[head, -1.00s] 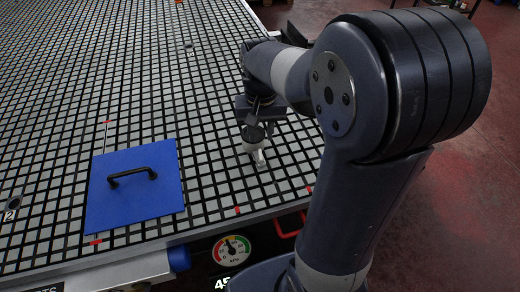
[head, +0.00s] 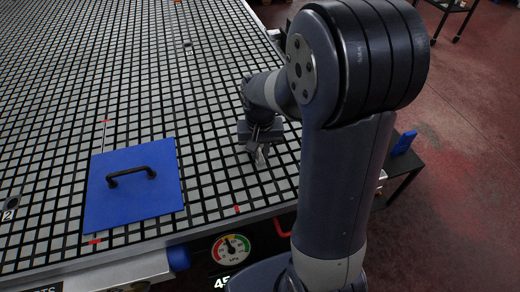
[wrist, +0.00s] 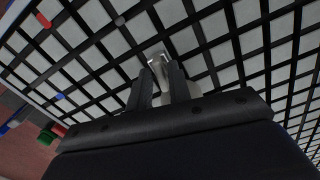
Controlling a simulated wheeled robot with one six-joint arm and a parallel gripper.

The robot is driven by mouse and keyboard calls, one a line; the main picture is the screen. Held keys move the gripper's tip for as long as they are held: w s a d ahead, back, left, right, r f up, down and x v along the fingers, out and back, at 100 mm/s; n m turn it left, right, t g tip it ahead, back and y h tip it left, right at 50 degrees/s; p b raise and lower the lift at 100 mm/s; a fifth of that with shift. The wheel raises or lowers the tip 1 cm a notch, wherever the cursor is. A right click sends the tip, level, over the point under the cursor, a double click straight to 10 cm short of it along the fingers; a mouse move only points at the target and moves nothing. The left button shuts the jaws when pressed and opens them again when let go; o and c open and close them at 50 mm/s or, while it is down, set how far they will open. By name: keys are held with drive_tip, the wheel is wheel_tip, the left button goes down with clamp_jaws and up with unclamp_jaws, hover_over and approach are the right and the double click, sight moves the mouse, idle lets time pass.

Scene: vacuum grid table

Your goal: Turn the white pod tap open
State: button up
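The white pod tap (wrist: 158,66) shows as a small pale and metallic piece at my fingertips in the wrist view, mostly hidden by the fingers. My gripper (wrist: 161,74) points down at it, with one dark finger on each side and a gap between them. I cannot tell whether either finger touches the tap. In the head view my gripper (head: 260,158) is low over the grid table near its front right edge, and it covers most of the tap there. The lever's angle cannot be made out.
The black-gridded table (head: 120,60) fills the left and middle. A blue plate (head: 135,200) with a black handle (head: 131,176) lies left of my gripper. A pressure gauge (head: 231,249) and a red handle (head: 284,228) are at the front edge. Small red marks dot the grid.

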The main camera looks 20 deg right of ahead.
clamp_jaws()
drive_tip(key=shift+n, duration=1.3)
drive_tip(key=shift+o, duration=1.5)
unclamp_jaws()
wheel_tip(320, 180, up, 11)
drive_tip(key=shift+p, duration=0.3)
drive_tip(key=shift+f, duration=0.15)
